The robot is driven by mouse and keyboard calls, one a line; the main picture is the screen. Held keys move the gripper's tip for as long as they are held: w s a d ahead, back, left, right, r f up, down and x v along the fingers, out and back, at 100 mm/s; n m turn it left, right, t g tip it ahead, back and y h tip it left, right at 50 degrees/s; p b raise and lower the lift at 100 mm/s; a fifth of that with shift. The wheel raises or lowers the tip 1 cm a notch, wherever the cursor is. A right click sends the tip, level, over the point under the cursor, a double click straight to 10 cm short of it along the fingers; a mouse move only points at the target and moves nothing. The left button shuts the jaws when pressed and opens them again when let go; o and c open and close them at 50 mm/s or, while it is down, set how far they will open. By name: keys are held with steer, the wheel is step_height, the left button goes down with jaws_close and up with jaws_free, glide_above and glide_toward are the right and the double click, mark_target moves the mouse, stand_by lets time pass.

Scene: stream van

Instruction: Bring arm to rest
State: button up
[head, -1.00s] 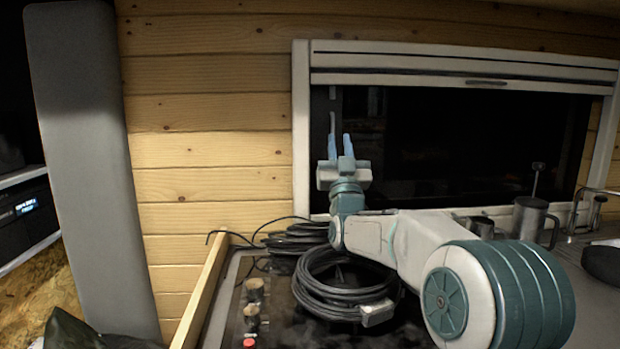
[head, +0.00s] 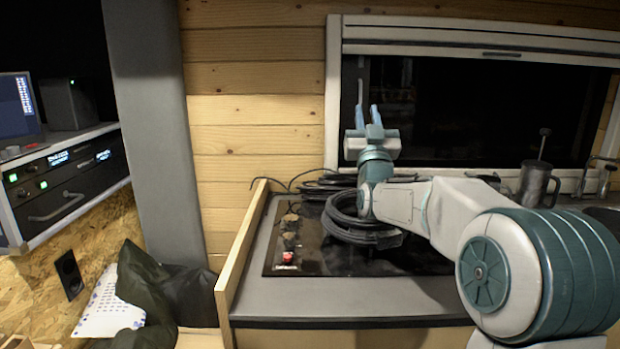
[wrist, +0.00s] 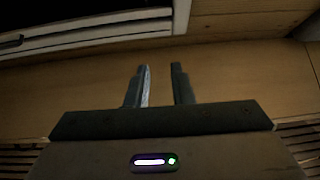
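My gripper (head: 369,117) is raised in front of the dark window, with its two blue fingers pointing up. The fingers stand apart with nothing between them. In the wrist view my gripper (wrist: 158,85) also shows its two fingers parted and empty, with wooden boards behind them. My arm is bent, running from the lower right to the wrist above the counter.
A black cable coil (head: 350,222) lies on the dark hob (head: 330,262) below my wrist. A metal mug (head: 537,184) stands at the right. A wooden edge board (head: 240,245) borders the counter (head: 345,305). A rack unit (head: 75,180) is at the left.

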steer(key=s+d+f+g+p, duration=0.1)
steer(key=s+f+g+p, duration=0.4)
steer(key=s, duration=0.8)
steer(key=s+f+g+p, duration=0.5)
steer(key=s+f+g, duration=0.2)
steer(key=s+g, duration=0.3)
steer(key=s+d+f+g+p, duration=0.1)
steer(key=s+f+g+p, duration=0.4)
steer(key=s, duration=1.1)
step_height(320, 180, down, 2)
steer(key=g, duration=0.3)
steer(key=shift+s+d+m+p, duration=0.3)
steer(key=shift+s+m+p, duration=0.1)
steer(key=shift+o, duration=1)
